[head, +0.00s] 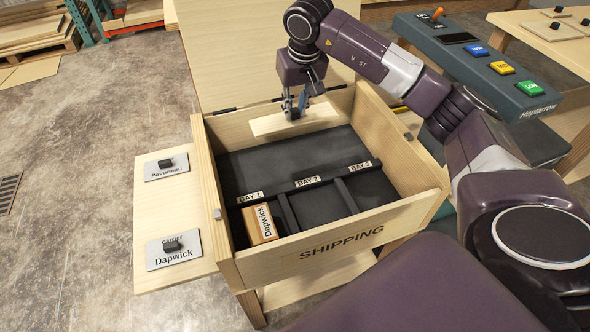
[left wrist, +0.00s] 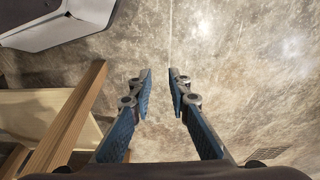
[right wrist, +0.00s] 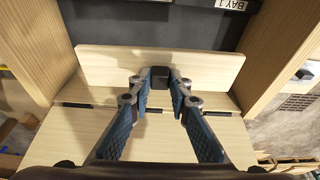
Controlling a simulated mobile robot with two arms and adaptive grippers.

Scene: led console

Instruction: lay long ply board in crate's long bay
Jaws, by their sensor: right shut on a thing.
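The long ply board (head: 282,123) is a pale strip with a black knob (right wrist: 160,76). My right gripper (head: 295,108) is shut on that knob, and the board also shows in the right wrist view (right wrist: 110,66). The board is at the back of the shipping crate (head: 340,247), over the rear part of the dark, undivided long bay (head: 290,154). Whether it touches the bay floor I cannot tell. My left gripper (left wrist: 160,82) is open and empty over bare concrete floor in the left wrist view; it is outside the head view.
A Dapwick box (head: 260,223) stands in bay 1; bays 2 and 3 are empty. The crate's lid (head: 250,50) is raised behind. Plates with knobs (head: 174,249) are at left. A console (head: 485,58) with coloured buttons stands at right, beyond my right arm.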

